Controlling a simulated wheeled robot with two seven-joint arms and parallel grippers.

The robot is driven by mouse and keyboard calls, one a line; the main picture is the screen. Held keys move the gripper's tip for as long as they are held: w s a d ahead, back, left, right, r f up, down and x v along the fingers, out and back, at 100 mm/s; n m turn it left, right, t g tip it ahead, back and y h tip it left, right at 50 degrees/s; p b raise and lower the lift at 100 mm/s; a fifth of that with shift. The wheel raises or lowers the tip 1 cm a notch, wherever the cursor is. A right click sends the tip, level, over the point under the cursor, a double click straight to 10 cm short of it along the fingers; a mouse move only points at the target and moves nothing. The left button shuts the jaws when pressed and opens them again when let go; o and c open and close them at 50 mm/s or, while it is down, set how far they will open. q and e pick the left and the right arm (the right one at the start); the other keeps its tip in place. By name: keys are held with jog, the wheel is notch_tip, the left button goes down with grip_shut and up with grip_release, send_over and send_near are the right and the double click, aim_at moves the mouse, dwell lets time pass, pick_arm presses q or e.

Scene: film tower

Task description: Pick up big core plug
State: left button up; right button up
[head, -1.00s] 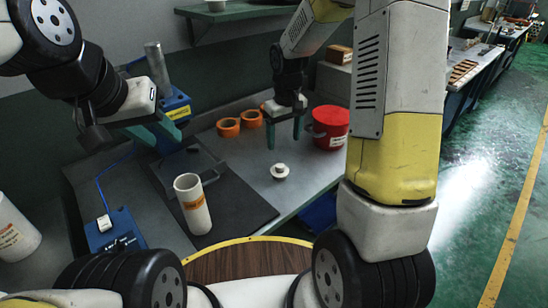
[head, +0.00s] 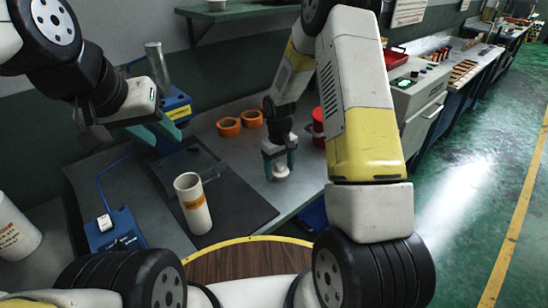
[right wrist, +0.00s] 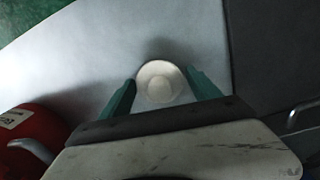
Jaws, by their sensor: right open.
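The big core plug (head: 281,171) is a small white round piece on the grey table. In the right wrist view the plug (right wrist: 160,82) shows between the two green fingers, with its round knob facing the camera. My right gripper (head: 280,167) is open, pointing down over the plug, with a finger on either side. In the right wrist view its fingers (right wrist: 163,95) stand apart from the plug, with gaps at both sides. My left gripper (head: 163,132) is held at the upper left, away from the plug; its jaw opening is not clear.
Two orange rings (head: 229,127) lie behind. A red bucket (right wrist: 32,140) is close to my right gripper. A blue device (head: 115,231) is at the left.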

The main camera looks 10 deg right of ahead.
jog(key=shift+f, duration=0.1)
jog(key=shift+c, duration=0.2)
jog(key=c, duration=1.1)
jog(key=shift+c, duration=0.2)
